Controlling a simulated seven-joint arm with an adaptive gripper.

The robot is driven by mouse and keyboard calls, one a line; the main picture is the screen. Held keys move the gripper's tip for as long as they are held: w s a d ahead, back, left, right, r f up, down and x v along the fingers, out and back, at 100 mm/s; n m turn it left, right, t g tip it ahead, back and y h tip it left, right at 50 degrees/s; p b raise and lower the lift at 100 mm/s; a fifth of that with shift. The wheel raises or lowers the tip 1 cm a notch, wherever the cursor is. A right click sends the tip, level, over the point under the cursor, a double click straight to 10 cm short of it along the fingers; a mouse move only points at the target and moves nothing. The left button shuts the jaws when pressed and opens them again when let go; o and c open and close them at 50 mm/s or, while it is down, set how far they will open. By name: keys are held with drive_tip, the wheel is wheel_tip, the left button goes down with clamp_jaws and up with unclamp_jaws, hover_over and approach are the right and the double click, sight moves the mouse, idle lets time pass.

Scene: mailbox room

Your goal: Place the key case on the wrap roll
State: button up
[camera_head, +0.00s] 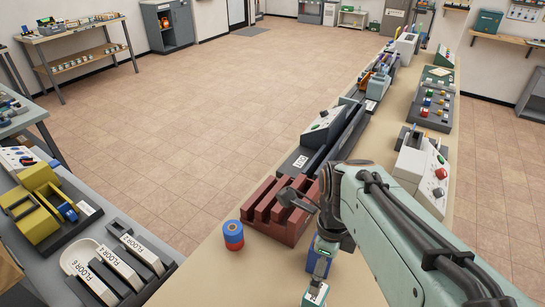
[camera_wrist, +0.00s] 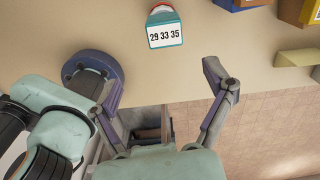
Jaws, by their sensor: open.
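A small teal case with a white label reading "29 33 35", which I take for the key case (camera_wrist: 165,35), lies on the beige counter, ahead of my fingertips in the wrist view. The wrap roll (camera_head: 233,235), blue above red, stands upright at the counter's edge. My gripper (camera_wrist: 163,78) is open and empty.
A dark red slotted rack (camera_head: 281,213) stands beside the roll. A blue box (camera_head: 320,258) is near my arm. Grey machines line the counter farther back. Bins (camera_wrist: 300,10) stand at the wrist view's upper right. Tiled floor lies past the counter edge.

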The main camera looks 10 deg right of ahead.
drive_tip(key=s+a+n, duration=0.3)
drive_tip(key=s+n, duration=0.3)
drive_tip(key=n, duration=0.7)
drive_tip(key=s+a+n, duration=0.4)
drive_tip(key=s+n, duration=0.2)
drive_tip(key=n, duration=0.8)
drive_tip(key=shift+r+y, duration=0.15)
drive_tip(key=shift+y, duration=0.25)
drive_tip(key=shift+a, duration=0.1)
